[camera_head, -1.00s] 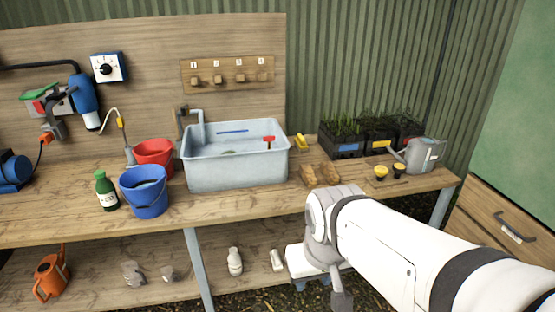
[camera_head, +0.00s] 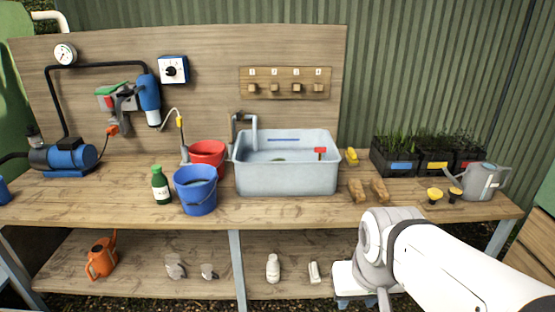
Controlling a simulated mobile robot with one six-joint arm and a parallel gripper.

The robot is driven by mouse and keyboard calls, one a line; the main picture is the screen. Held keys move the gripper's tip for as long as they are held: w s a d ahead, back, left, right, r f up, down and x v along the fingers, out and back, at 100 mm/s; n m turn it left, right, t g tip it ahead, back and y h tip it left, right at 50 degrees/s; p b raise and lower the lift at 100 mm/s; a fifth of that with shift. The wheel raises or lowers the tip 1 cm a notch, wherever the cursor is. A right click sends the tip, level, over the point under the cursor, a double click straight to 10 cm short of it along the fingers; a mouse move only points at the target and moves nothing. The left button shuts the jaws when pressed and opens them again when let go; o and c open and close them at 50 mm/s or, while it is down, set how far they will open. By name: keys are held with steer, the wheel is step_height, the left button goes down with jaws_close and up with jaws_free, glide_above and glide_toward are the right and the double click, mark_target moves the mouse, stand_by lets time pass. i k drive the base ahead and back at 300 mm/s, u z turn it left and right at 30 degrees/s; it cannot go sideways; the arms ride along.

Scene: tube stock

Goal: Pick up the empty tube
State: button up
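No thing in view can be clearly told to be an empty tube. On the lower shelf (camera_head: 130,275) lie a small white tube-like piece (camera_head: 314,271) and, to its left, an upright white bottle (camera_head: 272,268). Whether either is empty cannot be told. My white and grey arm comes in from the lower right, in front of the bench's right part. My gripper's fingers do not show. My arm hides part of the lower shelf's right end.
The wooden bench (camera_head: 95,205) holds a blue bucket (camera_head: 196,192), a red bucket (camera_head: 208,154), a grey basin (camera_head: 286,180), a green bottle (camera_head: 161,188), brown brush-like pieces (camera_head: 368,190), plant trays (camera_head: 395,163) and a grey watering can (camera_head: 483,182). The bench's left front is clear.

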mark_target(355, 186)
steer(key=z, duration=0.1)
steer(key=i, duration=1.5)
